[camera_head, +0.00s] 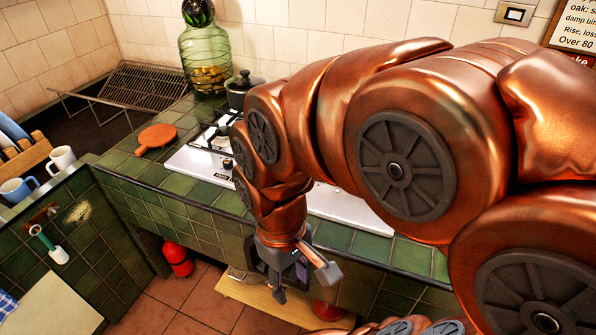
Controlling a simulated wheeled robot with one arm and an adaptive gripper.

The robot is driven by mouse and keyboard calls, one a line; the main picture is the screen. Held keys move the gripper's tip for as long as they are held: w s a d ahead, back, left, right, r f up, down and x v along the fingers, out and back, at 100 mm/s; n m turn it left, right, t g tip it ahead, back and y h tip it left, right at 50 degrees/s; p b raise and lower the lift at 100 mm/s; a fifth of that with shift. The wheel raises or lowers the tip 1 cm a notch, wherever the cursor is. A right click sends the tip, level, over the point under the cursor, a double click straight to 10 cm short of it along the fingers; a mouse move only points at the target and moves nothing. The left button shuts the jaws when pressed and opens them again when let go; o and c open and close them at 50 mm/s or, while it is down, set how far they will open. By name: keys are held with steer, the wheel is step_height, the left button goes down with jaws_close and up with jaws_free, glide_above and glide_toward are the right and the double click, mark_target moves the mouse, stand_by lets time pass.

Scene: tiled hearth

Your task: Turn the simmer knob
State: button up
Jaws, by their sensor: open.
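The white hob (190,160) is set in the green tiled counter, and my copper arm hides much of it. A small dark knob (227,163) shows on the hob's left part, beside my arm. Small dark labels lie near it, too small to read, so I cannot tell whether it is the simmer knob. Other knobs may be hidden behind my arm. My gripper (304,282) is open and empty. It points down in front of the counter's front edge, low and to the right of the visible knob, apart from it.
A dark pot (243,94) stands at the hob's back. A green glass jar (205,60), a wire rack (135,85) and an orange-brown round board (156,138) are to the left. Mugs (62,158) stand on the left ledge. A red extinguisher-like object (177,259) and a wooden bench (255,300) are below.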

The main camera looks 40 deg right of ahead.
steer(key=w+d+f+n+b, duration=0.1)
steer(key=w+d+n, duration=0.35)
steer(key=w, duration=0.35)
steer(key=w+d+f+n+t, duration=0.1)
steer(key=w+d+n, duration=0.35)
steer(key=w, duration=0.35)
steer(key=w+d+n+b, duration=0.1)
steer(key=w+d+n, duration=0.4)
steer(key=w, duration=0.4)
steer(key=w+d+f+n, duration=0.1)
steer(key=d, duration=0.2)
steer(key=w+d+f+n, duration=0.1)
steer(key=w+d+f, duration=0.1)
steer(key=d, duration=0.2)
steer(key=w+d+f+n, duration=0.1)
steer(key=w+d+n, duration=0.1)
steer(key=d, duration=0.1)
steer(key=shift+w+d+f+t, duration=0.2)
steer(key=shift+w+t, duration=0.05)
steer(key=shift+t, duration=0.05)
steer(key=shift+d+f, duration=0.15)
steer(key=shift+f, duration=0.1)
step_height(320, 180, down, 7)
steer(key=shift+f+p, duration=0.2)
steer(key=shift+p, duration=0.6)
steer(key=shift+c, duration=0.2)
jaws_close()
